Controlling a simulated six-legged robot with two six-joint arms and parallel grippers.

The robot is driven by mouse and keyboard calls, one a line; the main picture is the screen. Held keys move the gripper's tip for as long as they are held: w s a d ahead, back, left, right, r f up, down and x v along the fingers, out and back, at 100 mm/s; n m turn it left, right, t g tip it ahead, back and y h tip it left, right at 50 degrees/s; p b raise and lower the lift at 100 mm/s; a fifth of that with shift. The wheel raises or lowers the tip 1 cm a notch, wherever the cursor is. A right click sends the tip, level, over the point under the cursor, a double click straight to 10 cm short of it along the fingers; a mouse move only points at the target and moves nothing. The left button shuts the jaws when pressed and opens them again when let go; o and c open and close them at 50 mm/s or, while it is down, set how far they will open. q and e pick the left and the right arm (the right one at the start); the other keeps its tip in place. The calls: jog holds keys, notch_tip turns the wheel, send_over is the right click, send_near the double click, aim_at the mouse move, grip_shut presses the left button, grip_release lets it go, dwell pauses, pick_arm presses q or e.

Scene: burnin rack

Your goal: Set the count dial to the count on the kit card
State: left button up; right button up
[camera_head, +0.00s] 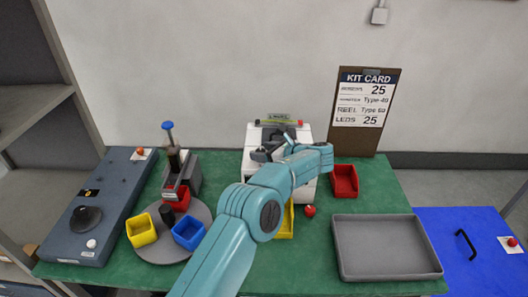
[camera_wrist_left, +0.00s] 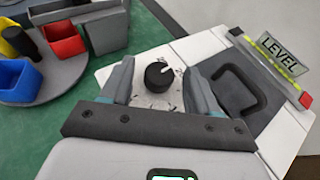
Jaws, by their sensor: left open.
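My left gripper (camera_head: 272,153) is over the machine. Its open fingers (camera_wrist_left: 160,72) stand on either side of the knob, apart from it. The mark labels are too small to read.
A dark handle (camera_wrist_left: 238,90) and a LEVEL sign (camera_wrist_left: 283,52) lie right of the dial. A round grey tray (camera_head: 158,251) with coloured bins is at the left. A grey tray (camera_head: 345,268) and a red bin (camera_head: 344,181) are at the right.

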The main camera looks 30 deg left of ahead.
pick_arm(q)
jog(key=b+v, duration=0.2)
jog(key=v, duration=1.4)
jog(key=shift+d, duration=0.15)
jog(key=shift+r, duration=0.1)
jog(key=shift+c, duration=0.2)
